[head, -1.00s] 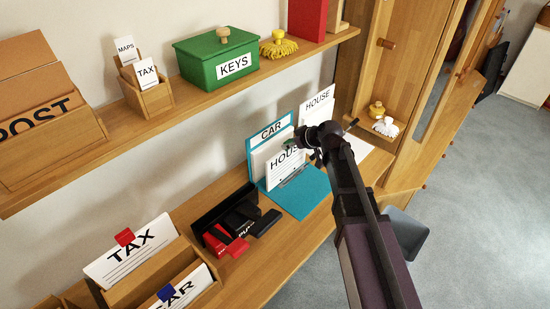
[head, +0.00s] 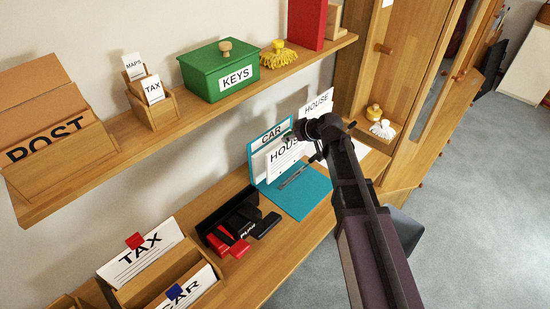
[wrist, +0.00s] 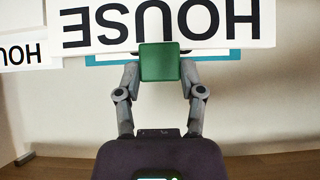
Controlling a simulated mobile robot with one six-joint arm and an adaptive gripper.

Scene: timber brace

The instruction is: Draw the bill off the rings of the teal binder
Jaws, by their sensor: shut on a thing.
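The teal binder (head: 306,194) stands open on the desk, its back cover upright and its front cover flat. A CAR sheet (head: 272,134) shows against the back cover. The bill, a white HOUSE sheet (head: 284,158), is upright in front of it, above the metal rings (head: 292,177). Whether its lower edge is fully clear of the rings I cannot tell. My gripper (head: 298,133) is at the bill's top edge. In the wrist view my gripper (wrist: 160,68) is shut on a green tab (wrist: 160,58) at the edge of the bill (wrist: 160,26), whose lettering appears upside down.
Another HOUSE sheet (head: 318,104) stands behind, right of the binder. A black tray (head: 228,212) with red and black items is left of it. The shelf above holds a green KEYS box (head: 220,75) and a yellow brush (head: 278,58). A TAX holder (head: 160,275) stands front left.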

